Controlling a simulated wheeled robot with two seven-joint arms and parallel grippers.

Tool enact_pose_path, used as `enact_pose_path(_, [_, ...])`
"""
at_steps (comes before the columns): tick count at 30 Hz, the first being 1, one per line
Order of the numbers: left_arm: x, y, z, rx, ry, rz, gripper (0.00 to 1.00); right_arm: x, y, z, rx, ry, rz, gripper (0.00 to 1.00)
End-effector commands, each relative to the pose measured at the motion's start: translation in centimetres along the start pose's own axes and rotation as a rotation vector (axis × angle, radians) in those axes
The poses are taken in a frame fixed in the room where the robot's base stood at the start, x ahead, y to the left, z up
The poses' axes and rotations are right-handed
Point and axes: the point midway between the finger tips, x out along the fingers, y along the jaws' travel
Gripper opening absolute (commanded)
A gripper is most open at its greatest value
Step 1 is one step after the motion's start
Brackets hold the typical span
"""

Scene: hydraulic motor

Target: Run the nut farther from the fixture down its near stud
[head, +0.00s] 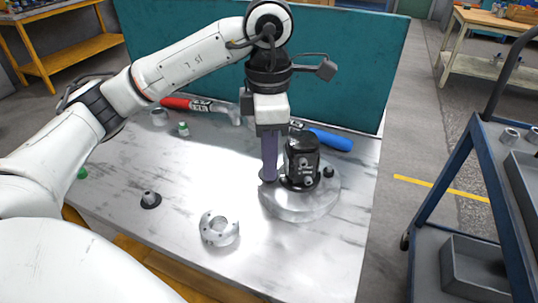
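The fixture is a round grey metal disc (298,210) on the table, with a black motor body (301,158) standing upright on it. A small dark knob-like piece (328,171) sits at the disc's right side. My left gripper (268,178) points straight down at the disc's left edge, just left of the motor. Its fingers show edge-on, so their gap and anything between them are hidden. A small grey nut-like piece with a dark flange (150,199) lies on the table at the left, away from the fixture. The near stud cannot be made out. My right gripper is out of view.
A notched silver ring (219,229) lies on the table (310,265) in front. Behind are a red-handled tool (188,103), a blue-handled tool (332,140), a green-topped piece (183,129) and a teal panel (350,75). A blue cart (425,205) stands right. The table's front right is clear.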

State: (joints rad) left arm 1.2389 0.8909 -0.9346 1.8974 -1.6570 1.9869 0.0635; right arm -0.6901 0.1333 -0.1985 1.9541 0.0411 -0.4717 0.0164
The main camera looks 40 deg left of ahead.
Motion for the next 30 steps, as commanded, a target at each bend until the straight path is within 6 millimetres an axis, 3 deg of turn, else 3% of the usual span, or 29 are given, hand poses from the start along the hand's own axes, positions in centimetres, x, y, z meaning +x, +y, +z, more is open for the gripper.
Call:
enact_pose_path(1, [0.3, 0.0, 0.0, -0.019, 0.000, 0.000, 0.27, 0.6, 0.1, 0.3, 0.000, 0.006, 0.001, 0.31])
enact_pose_path(12, [0.2, 0.0, 0.0, -0.466, 0.001, -0.001, 0.27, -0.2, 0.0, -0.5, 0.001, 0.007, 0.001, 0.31])
enact_pose_path(30, [0.0, 0.0, 0.0, -0.499, 0.000, 0.000, 0.27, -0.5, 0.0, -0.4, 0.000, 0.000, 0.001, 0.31])
